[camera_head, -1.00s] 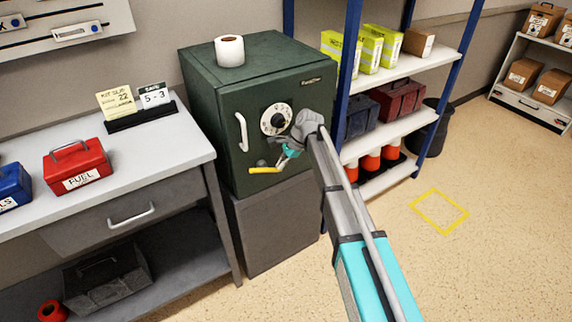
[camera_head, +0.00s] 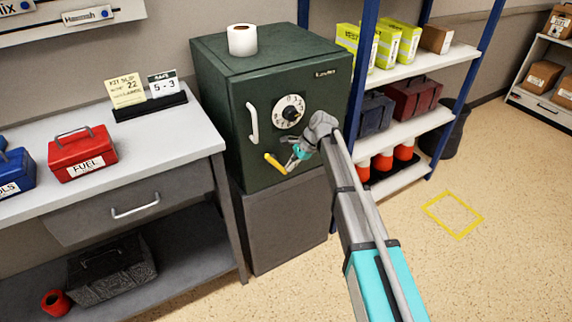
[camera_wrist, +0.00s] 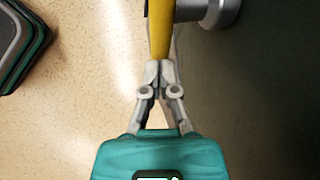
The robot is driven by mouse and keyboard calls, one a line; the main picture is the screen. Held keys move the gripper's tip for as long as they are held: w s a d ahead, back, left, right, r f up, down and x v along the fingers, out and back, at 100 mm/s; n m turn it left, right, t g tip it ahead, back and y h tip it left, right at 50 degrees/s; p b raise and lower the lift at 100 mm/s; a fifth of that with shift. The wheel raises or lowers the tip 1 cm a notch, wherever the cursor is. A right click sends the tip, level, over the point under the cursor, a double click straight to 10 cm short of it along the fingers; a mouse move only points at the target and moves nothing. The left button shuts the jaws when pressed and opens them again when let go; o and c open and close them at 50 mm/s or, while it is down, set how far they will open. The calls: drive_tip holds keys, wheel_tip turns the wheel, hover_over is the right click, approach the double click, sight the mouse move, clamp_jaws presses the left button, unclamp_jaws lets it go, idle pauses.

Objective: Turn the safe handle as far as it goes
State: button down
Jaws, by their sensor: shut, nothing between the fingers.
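The dark green safe (camera_head: 235,120) stands on a grey base, its door facing me. A yellow handle (camera_head: 274,162) sits low on the door, tilted with its left end higher than its right. My gripper (camera_head: 288,166) is at the lower right end of the handle. In the wrist view, the yellow handle (camera_wrist: 160,30) runs down to my shut fingertips (camera_wrist: 160,68), with nothing held between them. I cannot tell whether they touch it. A round grey hub (camera_wrist: 218,10) is beside the handle. My gripper and arm partly cover the door's lower right.
A white dial (camera_head: 289,110) and a white pull bar (camera_head: 252,122) are above the handle. A paper roll (camera_head: 242,40) stands on the safe. A blue-post shelf (camera_head: 400,132) is close on the right, a desk (camera_head: 150,145) on the left. Floor at right is clear.

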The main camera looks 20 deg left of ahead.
drive_tip(key=shift+f, duration=0.2)
idle(0.5)
drive_tip(key=w+d+r+p, duration=0.6)
drive_tip(key=w+d+r, duration=0.1)
drive_tip(key=d, duration=0.2)
drive_tip(key=shift+w+d+p, duration=0.25)
drive_tip(key=shift+w+p, duration=0.1)
drive_tip(key=shift+f, duration=0.1)
idle(0.5)
drive_tip(key=s+d+f+n+t+h, duration=0.1)
drive_tip(key=s+d+n+h, duration=0.15)
drive_tip(key=s+d, duration=0.75)
drive_tip(key=s+d+f+n+t+h, duration=0.1)
drive_tip(key=s+d+n, duration=0.3)
drive_tip(key=d, duration=1)
drive_tip(key=s+d+f+n+t+h, duration=0.1)
drive_tip(key=s+d+n+h, duration=0.1)
drive_tip(key=s+d, duration=0.85)
wheel_tip(320, 180, up, 14)
drive_tip(key=w+d+p, duration=0.1)
drive_tip(key=w+p, duration=0.1)
drive_tip(key=p, duration=1.2)
drive_tip(key=shift+r, duration=0.15)
